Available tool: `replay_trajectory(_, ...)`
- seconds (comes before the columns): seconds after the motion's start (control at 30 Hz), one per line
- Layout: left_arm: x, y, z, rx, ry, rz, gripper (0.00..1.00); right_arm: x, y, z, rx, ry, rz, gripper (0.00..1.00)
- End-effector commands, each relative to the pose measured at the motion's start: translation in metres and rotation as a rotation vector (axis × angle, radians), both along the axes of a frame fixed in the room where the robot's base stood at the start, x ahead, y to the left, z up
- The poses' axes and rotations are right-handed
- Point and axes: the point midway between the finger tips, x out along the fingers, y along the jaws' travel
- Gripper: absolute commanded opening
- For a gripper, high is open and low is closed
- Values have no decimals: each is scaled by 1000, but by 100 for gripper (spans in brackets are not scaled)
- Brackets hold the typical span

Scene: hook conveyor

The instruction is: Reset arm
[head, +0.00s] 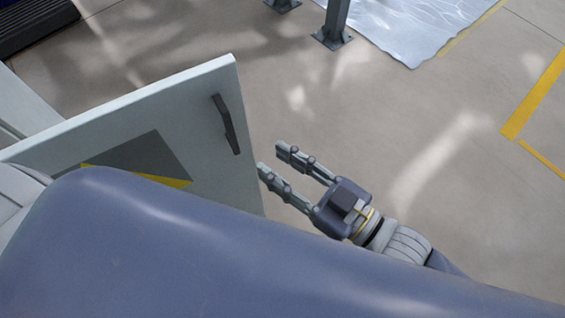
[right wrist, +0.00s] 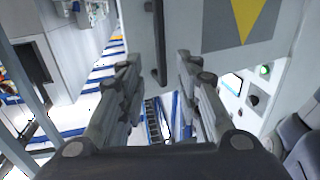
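My right gripper (head: 270,157) is open and empty in the head view, just right of a pale cabinet door (head: 185,105). Its two fingers point left toward the door's edge. The door has a dark vertical handle (head: 226,124), which also shows above the fingers in the right wrist view (right wrist: 159,42). The gripper appears apart from the handle. My left gripper is not in view.
The door stands swung out over the floor. A grey post (head: 335,22) with a bolted foot stands at the top, beside a shiny pale sheet (head: 415,25). Yellow floor lines (head: 535,95) run at the right. The floor right of my gripper is clear.

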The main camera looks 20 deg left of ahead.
Motion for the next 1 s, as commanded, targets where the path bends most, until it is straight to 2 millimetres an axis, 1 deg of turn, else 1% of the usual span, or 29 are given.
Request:
replay_trajectory(0.57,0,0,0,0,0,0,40,-1,-2,0,0,0,0,32)
replay_trajectory(0.67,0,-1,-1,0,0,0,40,4,-2,-6,-7,1,-10,32)
replay_trajectory(0.77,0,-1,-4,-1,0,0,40,23,-6,-30,-41,8,-54,32)
replay_trajectory(0.83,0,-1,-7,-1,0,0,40,46,-12,-61,-81,20,-111,32)
replay_trajectory(0.87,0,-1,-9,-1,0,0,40,58,-16,-77,-102,27,-140,32)
replay_trajectory(0.9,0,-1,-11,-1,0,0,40,74,-23,-100,-134,39,-183,32)
replay_trajectory(0.97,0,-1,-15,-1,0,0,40,99,-38,-137,-185,62,-251,32)
replay_trajectory(1.0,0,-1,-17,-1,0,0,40,112,-48,-163,-218,82,-295,32)
